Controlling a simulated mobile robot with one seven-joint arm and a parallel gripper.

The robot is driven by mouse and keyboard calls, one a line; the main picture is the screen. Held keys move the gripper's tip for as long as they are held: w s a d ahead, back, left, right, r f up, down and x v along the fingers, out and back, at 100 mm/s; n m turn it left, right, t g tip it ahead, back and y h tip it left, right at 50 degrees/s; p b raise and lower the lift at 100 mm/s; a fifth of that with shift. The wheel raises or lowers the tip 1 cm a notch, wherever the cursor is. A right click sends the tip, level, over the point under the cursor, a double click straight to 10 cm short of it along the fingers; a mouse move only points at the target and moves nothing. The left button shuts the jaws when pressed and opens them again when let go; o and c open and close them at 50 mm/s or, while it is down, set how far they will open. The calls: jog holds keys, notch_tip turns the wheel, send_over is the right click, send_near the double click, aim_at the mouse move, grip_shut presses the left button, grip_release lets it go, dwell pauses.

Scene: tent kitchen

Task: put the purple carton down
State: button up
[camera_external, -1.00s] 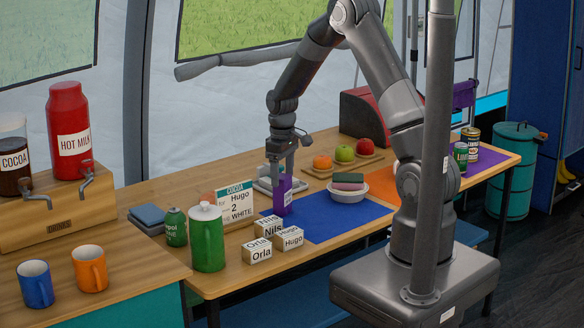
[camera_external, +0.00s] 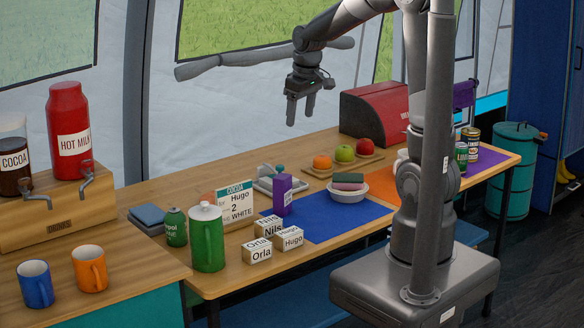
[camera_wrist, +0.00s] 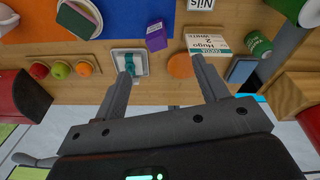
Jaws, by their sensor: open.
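The purple carton (camera_external: 282,195) stands upright on the table at the left back corner of the blue mat (camera_external: 345,219). It also shows in the wrist view (camera_wrist: 156,36), beyond and between my fingertips. My gripper (camera_external: 300,118) is open and empty, raised well above the table and clear of the carton. In the wrist view my gripper (camera_wrist: 165,65) shows its two fingers spread wide with nothing between them.
A cocoa sign (camera_external: 235,203), a green pot (camera_external: 207,238) and white name blocks (camera_external: 257,250) stand left of the carton. A grey tray (camera_external: 265,185) lies behind it. A bowl (camera_external: 348,195) and a fruit board (camera_external: 370,159) are to the right.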

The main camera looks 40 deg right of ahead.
jog(key=s+r+m+t, duration=0.1)
jog(key=s+r, duration=0.2)
jog(key=s, duration=0.7)
jog(key=s+a+r+m+t, duration=0.1)
jog(key=s+r, duration=0.3)
jog(key=s, duration=0.6)
jog(key=shift+s+r+m+t, duration=0.2)
jog(key=shift+m+t, duration=0.3)
jog(key=shift+t, duration=0.3)
